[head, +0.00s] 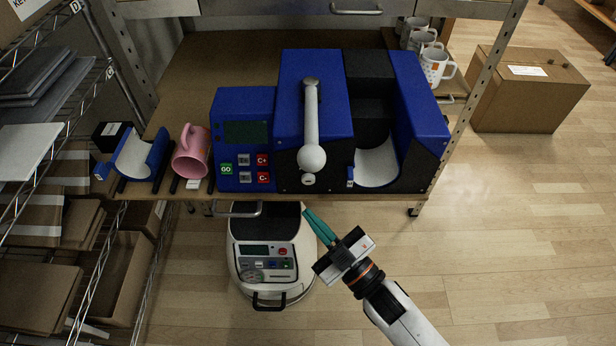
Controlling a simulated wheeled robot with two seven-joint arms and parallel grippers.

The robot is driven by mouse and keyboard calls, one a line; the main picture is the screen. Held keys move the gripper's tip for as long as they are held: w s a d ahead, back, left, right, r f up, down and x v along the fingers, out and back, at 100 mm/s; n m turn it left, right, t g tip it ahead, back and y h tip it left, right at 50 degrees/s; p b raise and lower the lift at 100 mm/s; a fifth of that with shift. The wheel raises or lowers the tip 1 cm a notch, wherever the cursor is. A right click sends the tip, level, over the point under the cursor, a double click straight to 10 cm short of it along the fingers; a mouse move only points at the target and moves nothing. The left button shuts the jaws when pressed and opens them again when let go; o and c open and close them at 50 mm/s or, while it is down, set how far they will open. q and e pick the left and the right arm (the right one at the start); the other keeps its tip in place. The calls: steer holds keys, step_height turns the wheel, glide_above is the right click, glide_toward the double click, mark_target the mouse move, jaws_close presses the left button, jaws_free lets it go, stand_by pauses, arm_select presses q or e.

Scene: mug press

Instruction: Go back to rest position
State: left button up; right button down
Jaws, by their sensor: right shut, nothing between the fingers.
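My right gripper (321,228) comes in from the lower right. Its green fingers are together and empty. It hangs in front of the bench's front edge, below the blue mug press (313,125) and apart from it. The press has a grey lever with a round knob (311,157) and an open cradle (378,164) with no mug in it. A pink mug (192,152) lies on its side on the bench, left of the press's control box (243,130). My left gripper is not in view.
A blue and white curved holder (138,157) sits at the bench's left end. White mugs (436,66) stand at the back right. A cardboard box (530,90) is on the floor. A white machine (270,262) stands under the bench front. Wire shelving (85,150) lines the left.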

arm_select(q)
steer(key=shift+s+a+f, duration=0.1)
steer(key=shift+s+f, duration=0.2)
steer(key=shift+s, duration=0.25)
arm_select(e)
steer(key=shift+s, duration=0.65)
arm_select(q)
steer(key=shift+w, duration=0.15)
